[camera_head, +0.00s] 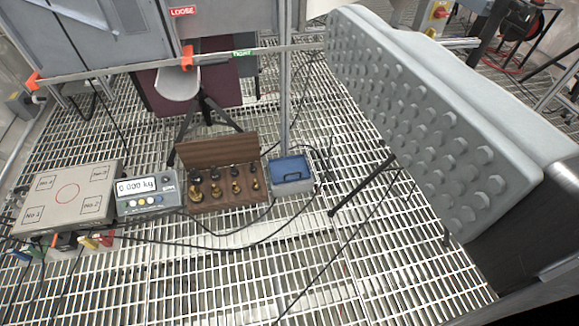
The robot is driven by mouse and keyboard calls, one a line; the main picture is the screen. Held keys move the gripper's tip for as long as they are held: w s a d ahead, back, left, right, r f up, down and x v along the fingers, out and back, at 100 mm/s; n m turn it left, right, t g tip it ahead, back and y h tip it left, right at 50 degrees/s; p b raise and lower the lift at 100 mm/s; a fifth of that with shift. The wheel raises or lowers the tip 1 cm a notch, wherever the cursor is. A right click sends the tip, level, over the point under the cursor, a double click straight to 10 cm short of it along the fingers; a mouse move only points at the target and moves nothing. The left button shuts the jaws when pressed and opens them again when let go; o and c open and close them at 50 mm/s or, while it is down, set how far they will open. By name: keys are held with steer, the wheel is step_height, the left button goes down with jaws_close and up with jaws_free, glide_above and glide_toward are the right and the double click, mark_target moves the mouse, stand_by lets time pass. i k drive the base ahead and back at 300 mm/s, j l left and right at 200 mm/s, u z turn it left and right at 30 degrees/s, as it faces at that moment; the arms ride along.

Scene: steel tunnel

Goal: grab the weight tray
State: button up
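A brown wooden tray (228,194) with a raised lid stands on the grating near the centre. Several brass weights with dark knobs (216,187) stand in it in rows. It best fits the name weight tray. Just right of it is a small blue-topped box (291,169) with a dark handle. One finger of my gripper, a large light grey pad with rows of studs (420,110), fills the right side, nearer the camera than the tray. Its studded inner face is bare and touches nothing. The other finger cannot be made out, and the tray is outside the grip.
A scale display reading 0.000 kg (147,190) stands left of the tray. Black cables cross the grating in front. A metal post (284,85) and black tripod (205,110) stand behind. The front grating is otherwise open.

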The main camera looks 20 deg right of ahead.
mark_target(292, 168)
steer(key=i+j, duration=0.3)
steer(key=i, duration=0.25)
steer(key=i+j+z, duration=0.15)
steer(key=i+j, duration=0.15)
steer(key=i, duration=0.3)
steer(key=i+j, duration=0.35)
steer(key=i, duration=0.2)
steer(key=z, duration=0.05)
